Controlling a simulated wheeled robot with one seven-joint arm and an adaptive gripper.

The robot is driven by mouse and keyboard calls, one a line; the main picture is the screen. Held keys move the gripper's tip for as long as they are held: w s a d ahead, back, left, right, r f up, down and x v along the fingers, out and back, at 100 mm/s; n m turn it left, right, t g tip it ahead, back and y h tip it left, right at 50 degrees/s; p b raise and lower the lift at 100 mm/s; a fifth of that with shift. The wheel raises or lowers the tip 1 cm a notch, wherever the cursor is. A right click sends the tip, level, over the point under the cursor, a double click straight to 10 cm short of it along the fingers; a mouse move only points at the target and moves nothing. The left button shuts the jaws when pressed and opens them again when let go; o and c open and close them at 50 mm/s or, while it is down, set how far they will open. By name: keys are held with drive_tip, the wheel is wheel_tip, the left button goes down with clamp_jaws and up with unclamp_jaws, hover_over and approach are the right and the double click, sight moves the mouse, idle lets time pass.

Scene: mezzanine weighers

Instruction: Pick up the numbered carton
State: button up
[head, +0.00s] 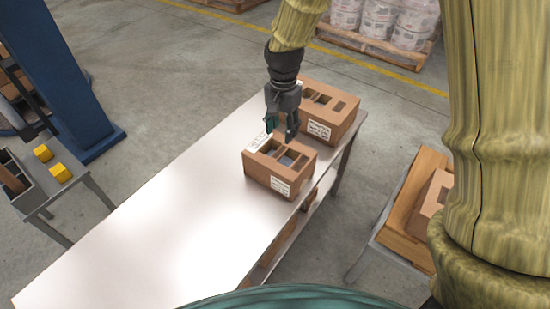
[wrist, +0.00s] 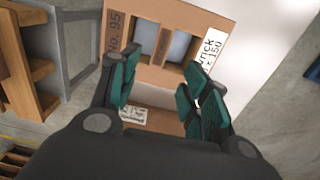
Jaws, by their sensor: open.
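Two brown cartons with slotted tops stand on a bright metal table. The nearer carton (head: 266,176) lies under my gripper (head: 283,136), and the farther carton (head: 338,120) is just behind it. In the wrist view, the nearer carton (wrist: 152,79) has "No. 95" printed on its top, a partly hidden white label and openings with pale contents. My gripper (wrist: 160,95) is open, its teal fingers spread at the carton's far side. Contact with the carton cannot be told. The farther carton's number is not readable; my gripper partly covers it.
The metal table (head: 150,225) is bare to the left and front. A side stand with a wooden tray (head: 405,205) is at right. Yellow blocks (head: 60,173) sit on a small table at left, near a blue column (head: 65,75). A loaded pallet (head: 375,48) stands behind.

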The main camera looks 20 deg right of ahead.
sight(280, 152)
drive_tip(key=f, duration=0.5)
drive_tip(key=shift+s+a, duration=0.25)
drive_tip(key=shift+s+f, duration=0.4)
drive_tip(key=shift+f, duration=0.15)
drive_tip(key=f, duration=0.3)
drive_tip(key=shift+w+a+f, duration=0.1)
drive_tip(key=shift+w+f, duration=0.1)
drive_tip(key=shift+w, duration=0.2)
drive_tip(key=shift+s, duration=0.2)
clamp_jaws()
drive_tip(key=shift+w, duration=0.1)
